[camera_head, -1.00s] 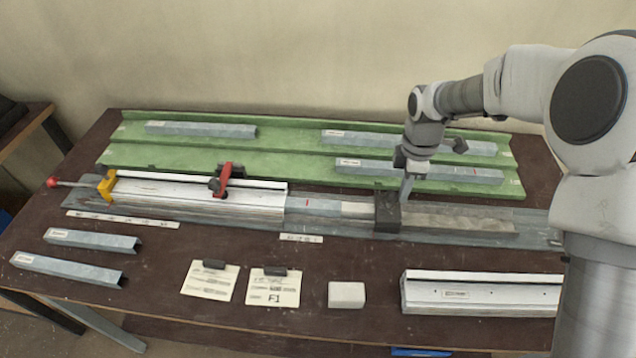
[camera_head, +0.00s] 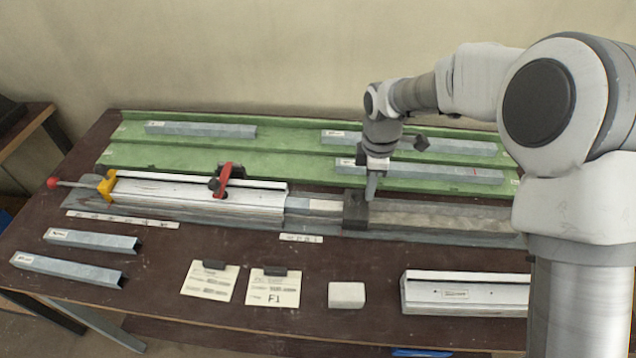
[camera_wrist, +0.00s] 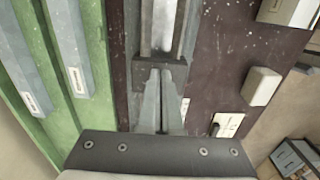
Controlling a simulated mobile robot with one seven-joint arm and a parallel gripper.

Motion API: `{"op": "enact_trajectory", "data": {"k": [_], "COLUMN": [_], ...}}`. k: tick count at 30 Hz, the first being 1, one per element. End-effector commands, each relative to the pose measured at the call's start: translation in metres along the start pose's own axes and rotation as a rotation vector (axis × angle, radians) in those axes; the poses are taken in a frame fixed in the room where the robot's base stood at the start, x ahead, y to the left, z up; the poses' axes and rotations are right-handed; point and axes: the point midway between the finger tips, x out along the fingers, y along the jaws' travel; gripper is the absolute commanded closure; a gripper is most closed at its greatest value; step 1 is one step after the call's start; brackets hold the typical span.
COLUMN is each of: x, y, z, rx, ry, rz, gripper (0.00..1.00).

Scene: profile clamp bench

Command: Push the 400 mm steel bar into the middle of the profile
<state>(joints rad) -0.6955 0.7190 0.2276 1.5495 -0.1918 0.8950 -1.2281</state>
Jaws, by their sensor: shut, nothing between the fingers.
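The steel bar (camera_head: 325,207) lies in the channel line at mid-table, its left part hidden inside the white profile (camera_head: 200,196) at the left. Its right end meets the dark block (camera_head: 355,213), which also shows in the wrist view (camera_wrist: 147,76). My gripper (camera_head: 371,198) is shut and empty, pointing down at the right side of the dark block; I cannot tell whether it touches. Its fingers show in the wrist view (camera_wrist: 162,75) against the block. How deep the bar sits inside the profile is hidden.
A red-handled clamp (camera_head: 224,180) sits on the profile, with a yellow stop (camera_head: 106,187) at its left end. A green rack (camera_head: 280,155) with several bars stands behind. Paper cards (camera_head: 270,288), a white block (camera_head: 346,295) and another profile (camera_head: 465,292) lie in front.

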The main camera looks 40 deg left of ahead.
Motion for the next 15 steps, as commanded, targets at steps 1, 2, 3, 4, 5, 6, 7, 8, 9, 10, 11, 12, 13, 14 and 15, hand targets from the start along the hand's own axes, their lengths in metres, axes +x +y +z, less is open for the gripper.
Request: {"op": "enact_trajectory", "data": {"k": [1,2,3,4,5,6,7,8,9,10,11,12,13,14,15], "x": [0.0,0.0,0.0,0.0,0.0,0.0,0.0,0.0,0.0,0.0,0.0,-0.001,-0.001,-0.001,0.0], "y": [0.0,0.0,0.0,0.0,0.0,0.0,0.0,0.0,0.0,0.0,0.0,0.0,0.0,0.0,0.0], "z": [-0.007,-0.009,-0.012,-0.014,-0.017,-0.02,-0.022,-0.024,-0.028,-0.03,-0.032,-0.035,-0.037,-0.039,-0.042], "rx": [-0.004,-0.003,-0.004,-0.004,-0.004,-0.003,-0.003,-0.003,-0.004,-0.004,-0.004,-0.004,-0.003,-0.003,-0.003], "ry": [0.003,0.003,0.003,0.004,0.004,0.004,0.004,0.004,0.004,0.004,0.004,0.004,0.004,0.004,0.004], "rz": [0.0,0.001,0.001,0.001,0.001,0.001,0.001,0.001,0.001,0.001,0.001,0.001,0.001,0.001,0.001], "gripper": [1.0,1.0,1.0,1.0,1.0,1.0,1.0,1.0,1.0,1.0,1.0,1.0,1.0,1.0,1.0]}}
